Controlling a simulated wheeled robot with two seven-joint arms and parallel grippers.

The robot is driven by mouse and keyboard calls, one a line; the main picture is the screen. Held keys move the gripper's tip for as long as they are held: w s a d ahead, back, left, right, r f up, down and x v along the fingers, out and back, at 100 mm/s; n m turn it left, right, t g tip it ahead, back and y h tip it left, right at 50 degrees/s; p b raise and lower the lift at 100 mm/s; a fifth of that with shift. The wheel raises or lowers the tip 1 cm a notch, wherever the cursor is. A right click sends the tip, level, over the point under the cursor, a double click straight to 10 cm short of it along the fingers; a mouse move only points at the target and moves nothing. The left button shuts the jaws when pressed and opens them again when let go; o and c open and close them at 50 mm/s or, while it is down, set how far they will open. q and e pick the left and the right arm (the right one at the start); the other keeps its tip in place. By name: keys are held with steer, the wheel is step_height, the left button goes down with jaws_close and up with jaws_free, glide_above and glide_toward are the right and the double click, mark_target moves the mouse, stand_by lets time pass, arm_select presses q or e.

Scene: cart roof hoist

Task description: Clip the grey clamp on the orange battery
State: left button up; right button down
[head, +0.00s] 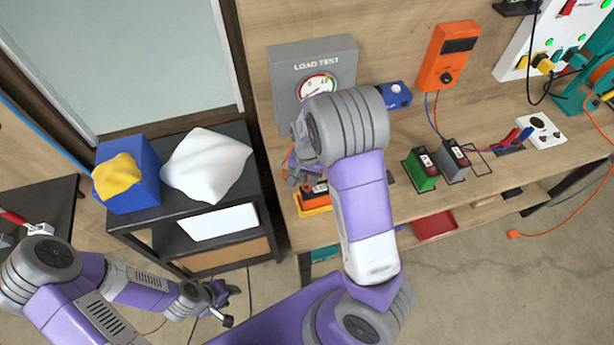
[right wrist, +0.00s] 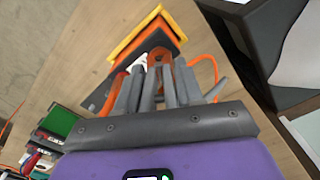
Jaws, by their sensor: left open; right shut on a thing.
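The orange battery (head: 314,187) sits at the front left of the bench, on or beside a yellow piece, partly hidden behind my right arm. In the right wrist view an orange and yellow block with a dark face (right wrist: 152,40) lies just beyond the fingers. My right gripper (right wrist: 165,80) is shut on a grey piece, apparently the grey clamp (right wrist: 212,88), with an orange cable looping around it. I cannot tell whether the clamp touches the battery. My left gripper (head: 222,299) is open and empty, low in front of the black shelf.
A grey load test box (head: 318,62) stands behind the battery, with a blue block (head: 396,95) to its right. Green (head: 421,172) and grey (head: 453,160) batteries stand further right. A black shelf (head: 240,145) with a white cloth (head: 207,164) and a blue box (head: 128,174) is left.

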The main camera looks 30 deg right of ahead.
arm_select(q)
steer(key=shift+f+b, duration=0.75)
steer(key=shift+f, duration=0.05)
arm_select(e)
steer(key=shift+f, duration=1.1)
steer(key=c, duration=0.6)
jaws_free()
steer(key=shift+c, duration=0.2)
arm_select(q)
steer(key=shift+r, duration=0.1)
arm_select(e)
steer(key=shift+r, duration=0.15)
step_height(320, 180, up, 7)
steer(key=shift+r+p, duration=0.2)
steer(key=shift+p, duration=0.2)
arm_select(q)
steer(key=shift+r, duration=0.3)
arm_select(e)
steer(key=shift+f, duration=0.1)
